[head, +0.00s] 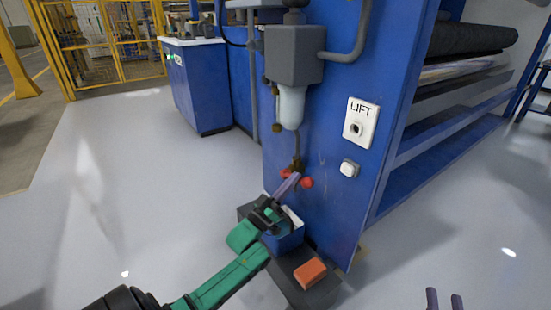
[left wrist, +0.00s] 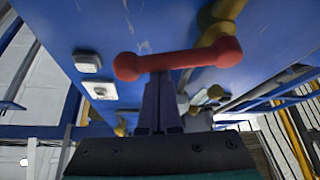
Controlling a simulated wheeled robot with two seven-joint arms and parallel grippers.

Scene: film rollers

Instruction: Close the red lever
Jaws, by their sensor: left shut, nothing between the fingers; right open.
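The red lever (head: 307,182) is a short bar with rounded ends on the front of the blue machine, below the filter bowl. In the left wrist view the lever (left wrist: 180,62) lies across the picture, joined to a brass valve (left wrist: 222,18). My left gripper (head: 290,184) is shut and empty, with its fingertips right at the middle of the lever. In the left wrist view the fingers (left wrist: 160,90) end at the bar's lower edge; I cannot tell if they touch it. My right gripper (head: 444,299) is open and empty at the bottom right, away from the machine.
A LIFT switch plate (head: 361,122) and a white button (head: 349,169) are right of the lever. A grey filter unit (head: 293,60) hangs above. Below are a blue box (head: 285,243) and an orange block (head: 310,272) on a dark base. Open floor lies left.

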